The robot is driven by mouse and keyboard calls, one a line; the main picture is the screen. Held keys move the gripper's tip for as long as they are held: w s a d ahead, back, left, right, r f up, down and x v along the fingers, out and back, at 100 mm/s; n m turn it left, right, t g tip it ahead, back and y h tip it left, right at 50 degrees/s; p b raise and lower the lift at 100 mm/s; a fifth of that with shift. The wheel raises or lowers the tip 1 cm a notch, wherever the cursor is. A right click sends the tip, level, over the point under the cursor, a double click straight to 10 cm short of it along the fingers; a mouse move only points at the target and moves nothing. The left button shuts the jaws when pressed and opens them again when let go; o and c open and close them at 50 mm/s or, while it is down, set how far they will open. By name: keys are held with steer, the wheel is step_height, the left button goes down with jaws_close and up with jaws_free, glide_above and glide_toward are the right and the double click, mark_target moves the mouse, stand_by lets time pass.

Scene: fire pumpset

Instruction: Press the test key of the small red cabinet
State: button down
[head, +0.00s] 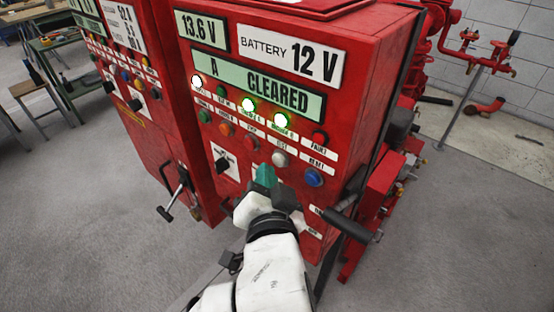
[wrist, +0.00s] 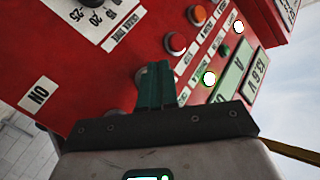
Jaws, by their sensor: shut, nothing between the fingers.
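The red cabinet (head: 345,75) in front of me shows "BATTERY 12 V" and "A CLEARED". Its lower button row has green, orange, red, pale grey and blue buttons. The pale grey one, the test key (head: 280,159), has a label above it that appears to read TEST. My gripper (head: 266,177) is shut and empty, its teal fingers just below and left of that key in the head view. In the wrist view the fingers (wrist: 156,88) partly cover the grey key (wrist: 140,76). I cannot tell whether they touch it.
The blue reset button (head: 313,178) is right of the key and the red button (head: 249,142) is left. A dark handle (head: 352,226) sticks out at lower right. Another red cabinet (head: 150,125) stands at left. Red pipework (head: 480,60) is behind at right.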

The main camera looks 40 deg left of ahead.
steer(key=shift+w, duration=0.35)
steer(key=shift+w, duration=0.4)
stand_by(0.7)
steer(key=shift+s, duration=0.85)
steer(key=shift+s+a+b, duration=0.2)
steer(key=shift+s+b, duration=0.8)
steer(key=shift+s, duration=1.5)
